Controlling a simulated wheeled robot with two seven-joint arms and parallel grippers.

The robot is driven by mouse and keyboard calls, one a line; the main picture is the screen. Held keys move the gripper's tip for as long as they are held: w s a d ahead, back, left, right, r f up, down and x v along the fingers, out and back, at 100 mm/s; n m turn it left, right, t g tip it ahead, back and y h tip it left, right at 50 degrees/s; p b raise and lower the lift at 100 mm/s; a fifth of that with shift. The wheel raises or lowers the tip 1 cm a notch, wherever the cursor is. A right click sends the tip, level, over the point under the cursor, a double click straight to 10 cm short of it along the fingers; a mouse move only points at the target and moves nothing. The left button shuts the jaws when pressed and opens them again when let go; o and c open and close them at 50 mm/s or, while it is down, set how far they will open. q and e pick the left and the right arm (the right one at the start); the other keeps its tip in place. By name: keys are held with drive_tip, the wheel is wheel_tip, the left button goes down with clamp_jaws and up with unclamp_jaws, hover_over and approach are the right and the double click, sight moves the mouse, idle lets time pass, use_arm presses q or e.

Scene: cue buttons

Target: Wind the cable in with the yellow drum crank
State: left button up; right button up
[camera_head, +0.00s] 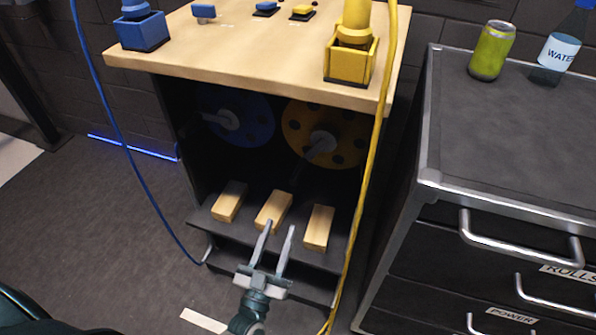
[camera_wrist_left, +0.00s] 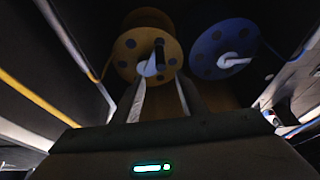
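The yellow drum (camera_head: 336,122) sits inside the dark bench, right of the blue drum (camera_head: 247,118). Its grey crank (camera_head: 320,146) points down-left with a dark handle at its end. My left gripper (camera_head: 279,230) is open and empty, low in front of the bench, below and left of the crank. In the left wrist view, the yellow drum (camera_wrist_left: 137,25) and its crank handle (camera_wrist_left: 158,52) show beyond the parted fingers (camera_wrist_left: 163,85). The yellow cable (camera_head: 363,190) hangs down the bench's right side to the floor. My right gripper is not in view.
Several wooden blocks (camera_head: 274,211) lie on the low shelf below the drums, near my left gripper. The blue cable (camera_head: 122,140) hangs at the left. A drawer cabinet (camera_head: 500,190) with handles stands right. Yellow (camera_head: 350,62) and blue (camera_head: 143,32) box fixtures stand on the bench top.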

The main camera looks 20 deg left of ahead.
sight(302, 163)
use_arm(q)
drive_tip(key=x, duration=1.7)
drive_tip(key=shift+w+r, duration=0.1)
clamp_jaws()
